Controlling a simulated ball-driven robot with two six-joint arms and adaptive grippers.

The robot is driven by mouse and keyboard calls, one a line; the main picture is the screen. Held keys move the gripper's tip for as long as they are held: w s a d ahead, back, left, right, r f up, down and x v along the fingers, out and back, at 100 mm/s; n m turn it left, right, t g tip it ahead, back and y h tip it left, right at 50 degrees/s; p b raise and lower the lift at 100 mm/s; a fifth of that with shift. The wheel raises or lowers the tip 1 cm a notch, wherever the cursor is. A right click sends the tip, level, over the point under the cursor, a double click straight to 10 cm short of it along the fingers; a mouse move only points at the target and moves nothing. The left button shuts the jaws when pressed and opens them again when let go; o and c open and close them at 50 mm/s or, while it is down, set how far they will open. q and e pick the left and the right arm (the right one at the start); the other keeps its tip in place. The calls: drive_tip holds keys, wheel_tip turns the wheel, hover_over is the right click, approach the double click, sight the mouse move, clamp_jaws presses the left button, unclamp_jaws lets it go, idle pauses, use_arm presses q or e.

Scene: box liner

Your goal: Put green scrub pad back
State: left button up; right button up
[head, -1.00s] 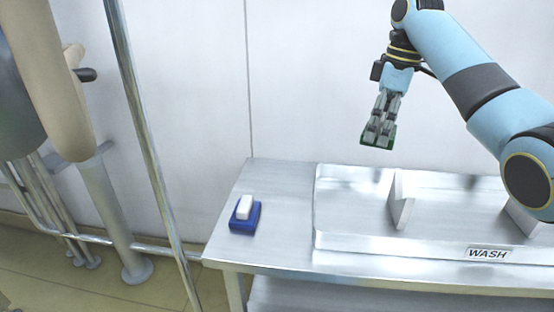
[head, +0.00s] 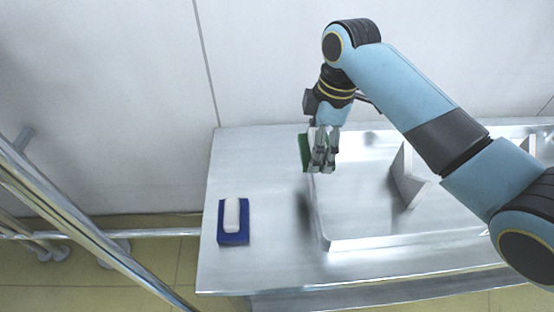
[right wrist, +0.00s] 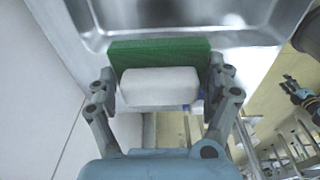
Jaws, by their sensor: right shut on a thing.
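The green scrub pad (head: 303,152) is a green slab with a white block-like grip. My right gripper (head: 322,165) is shut on it and holds it in the air near the left end of the sink tray. In the right wrist view the green slab (right wrist: 160,52) lies beyond the white grip (right wrist: 160,86), which sits between the two fingers. A small gripper (right wrist: 302,96), seemingly my left one, shows at that view's right edge, too small to read its jaws.
A blue pad (head: 234,238) with a white grip lies on the steel counter's left part. Bare counter (head: 270,245) lies between it and the sunken sink tray (head: 400,240). Upright dividers (head: 405,178) stand in the tray. A metal rail (head: 85,230) runs at lower left.

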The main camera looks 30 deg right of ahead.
drive_tip(key=b, duration=0.2)
hover_over(275, 168)
drive_tip(key=f, duration=0.5)
drive_tip(key=shift+s+d+f, duration=0.15)
drive_tip(key=shift+s+d, duration=0.1)
drive_tip(key=shift+s, duration=0.05)
drive_tip(key=shift+w+f, duration=0.15)
drive_tip(key=shift+f, duration=0.1)
wheel_tip(275, 168, down, 4)
drive_tip(key=shift+r, duration=0.15)
drive_tip(key=o, duration=0.9)
drive_tip(key=shift+o, duration=0.2)
